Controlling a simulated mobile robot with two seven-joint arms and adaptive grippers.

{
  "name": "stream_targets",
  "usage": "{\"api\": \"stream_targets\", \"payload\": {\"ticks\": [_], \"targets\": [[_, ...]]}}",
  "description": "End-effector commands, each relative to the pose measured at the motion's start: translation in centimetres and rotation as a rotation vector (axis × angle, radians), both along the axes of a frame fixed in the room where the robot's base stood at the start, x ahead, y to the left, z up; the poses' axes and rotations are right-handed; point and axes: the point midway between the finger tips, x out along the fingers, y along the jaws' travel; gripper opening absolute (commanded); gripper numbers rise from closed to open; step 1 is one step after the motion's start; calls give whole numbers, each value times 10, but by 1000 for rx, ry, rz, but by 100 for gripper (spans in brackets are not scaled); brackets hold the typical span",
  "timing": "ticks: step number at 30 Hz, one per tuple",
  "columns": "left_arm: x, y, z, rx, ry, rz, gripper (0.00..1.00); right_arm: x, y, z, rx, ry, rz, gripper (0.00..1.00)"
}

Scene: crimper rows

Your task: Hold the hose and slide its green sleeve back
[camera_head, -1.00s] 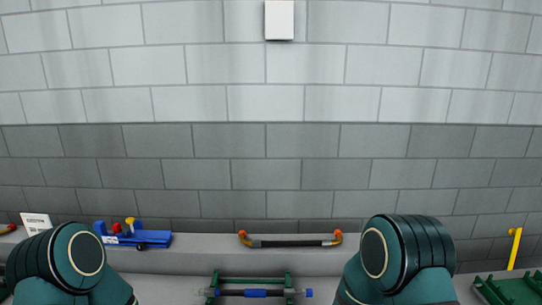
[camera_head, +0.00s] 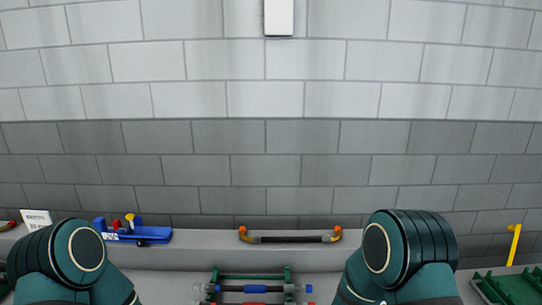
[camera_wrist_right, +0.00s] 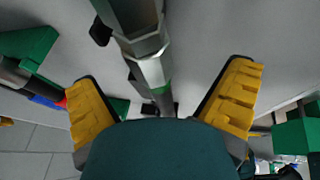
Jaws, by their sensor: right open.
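My right gripper (camera_wrist_right: 164,74) is open in the right wrist view, its two yellow fingers spread wide. A grey stepped, faceted tube-like part (camera_wrist_right: 150,70) runs between the fingers and touches neither visibly. A thin green band (camera_wrist_right: 163,89) shows on it; I cannot tell whether this is the green sleeve. My left gripper is out of view; only my arms show in the head view.
A grey ledge runs along the block wall. On it are a dark hose with orange ends (camera_head: 292,239), a blue tool stand (camera_head: 160,236) and a white sign (camera_head: 37,218). A yellow post (camera_head: 515,243) and another green rack (camera_head: 510,288) stand at right.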

Motion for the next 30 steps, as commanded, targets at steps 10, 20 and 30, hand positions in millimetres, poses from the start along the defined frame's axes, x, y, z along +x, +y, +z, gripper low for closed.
{"api": "stream_targets", "payload": {"ticks": [10,20,30], "targets": [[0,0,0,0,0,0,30,-9,-18,45,5,-3,-5,100],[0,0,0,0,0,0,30,-19,-36,83,3,-1,-6,100],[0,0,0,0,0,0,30,-24,-42,102,4,1,-3,100]]}}
